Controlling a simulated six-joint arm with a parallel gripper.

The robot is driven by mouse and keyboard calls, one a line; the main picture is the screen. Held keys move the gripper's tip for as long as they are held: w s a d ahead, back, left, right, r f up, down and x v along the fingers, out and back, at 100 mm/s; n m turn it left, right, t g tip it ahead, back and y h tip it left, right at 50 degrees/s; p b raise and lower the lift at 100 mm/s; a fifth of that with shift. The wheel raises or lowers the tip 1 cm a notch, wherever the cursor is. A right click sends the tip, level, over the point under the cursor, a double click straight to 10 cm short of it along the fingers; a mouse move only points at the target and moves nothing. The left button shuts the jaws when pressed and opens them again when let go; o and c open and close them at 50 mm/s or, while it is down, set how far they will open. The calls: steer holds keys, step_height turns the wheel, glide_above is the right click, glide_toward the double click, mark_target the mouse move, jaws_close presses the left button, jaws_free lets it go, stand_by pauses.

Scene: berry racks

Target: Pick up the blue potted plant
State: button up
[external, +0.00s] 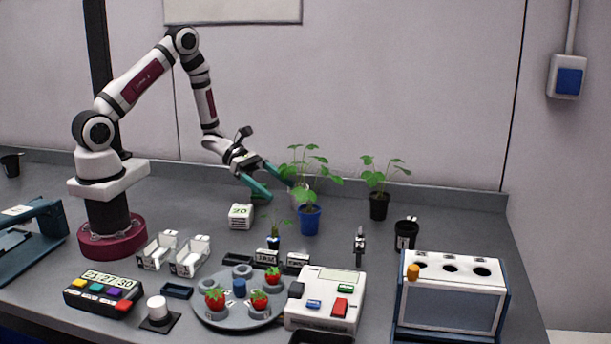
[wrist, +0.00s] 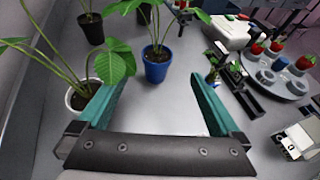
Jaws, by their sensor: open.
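The blue potted plant (external: 310,220) stands upright on the grey bench, its green leaves spreading above the blue pot. In the wrist view its blue pot (wrist: 157,66) is beyond my fingertips, near the top middle. My gripper (external: 281,189) is open and empty, left of the blue pot in the external view. In the wrist view the two teal fingers of my gripper (wrist: 157,98) are spread wide with bare bench between them. The blue pot is apart from both fingers.
A white-potted plant (wrist: 80,97) stands close by my left finger in the wrist view. A black-potted plant (external: 379,206) is farther right. A round grey tray (external: 240,313) with strawberries, a white box (external: 326,298) and small racks (external: 190,256) fill the front.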

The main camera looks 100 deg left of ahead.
mark_target(308, 208)
steer(key=x, duration=1.1)
steer(key=shift+a, duration=0.2)
steer(key=c, duration=1.4)
steer(key=shift+r, duration=0.1)
